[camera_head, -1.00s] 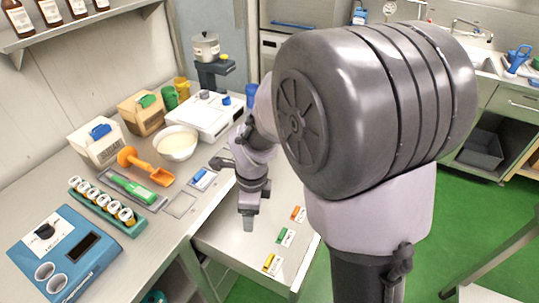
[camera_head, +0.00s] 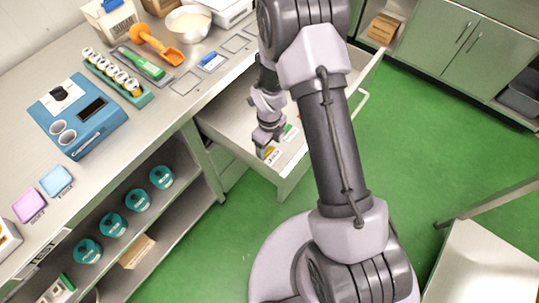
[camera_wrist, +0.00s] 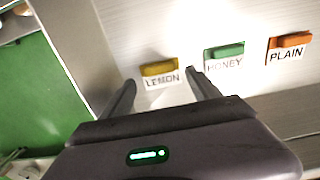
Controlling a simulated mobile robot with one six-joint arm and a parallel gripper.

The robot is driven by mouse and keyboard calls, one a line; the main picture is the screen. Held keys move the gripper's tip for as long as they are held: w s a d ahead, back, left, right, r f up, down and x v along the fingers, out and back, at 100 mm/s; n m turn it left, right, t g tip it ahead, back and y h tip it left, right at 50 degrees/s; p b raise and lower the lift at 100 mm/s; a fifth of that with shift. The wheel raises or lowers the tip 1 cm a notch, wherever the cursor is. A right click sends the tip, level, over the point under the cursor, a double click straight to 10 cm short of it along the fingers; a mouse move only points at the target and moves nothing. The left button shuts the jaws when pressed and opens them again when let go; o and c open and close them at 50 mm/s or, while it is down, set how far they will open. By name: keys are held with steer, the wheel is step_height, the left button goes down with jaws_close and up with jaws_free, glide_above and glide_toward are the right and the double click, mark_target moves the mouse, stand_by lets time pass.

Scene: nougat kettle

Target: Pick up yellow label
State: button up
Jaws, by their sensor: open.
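The yellow label (camera_wrist: 158,69) is a card marked LEMON with a yellow grip block, lying on the bottom of the open drawer (camera_head: 230,122). In the wrist view it sits between and just beyond my two fingertips. My gripper (camera_wrist: 162,82) is open, with one finger on each side of the label's line and nothing held. In the head view my gripper points down into the drawer, and the yellow label (camera_head: 272,154) shows partly beside its tip. I cannot tell the exact height gap.
A green HONEY label (camera_wrist: 224,51) and an orange PLAIN label (camera_wrist: 290,41) lie in a row to the right of the yellow one. The drawer front (camera_head: 292,180) is close to the yellow label. A blue device (camera_head: 78,112) stands on the counter.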

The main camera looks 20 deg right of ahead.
mark_target(271, 154)
step_height(271, 154, down, 3)
steer(key=shift+r+b, duration=0.1)
steer(key=shift+b, duration=0.2)
steer(key=shift+r, duration=0.15)
steer(key=shift+c, duration=0.6)
steer(key=c, duration=1.3)
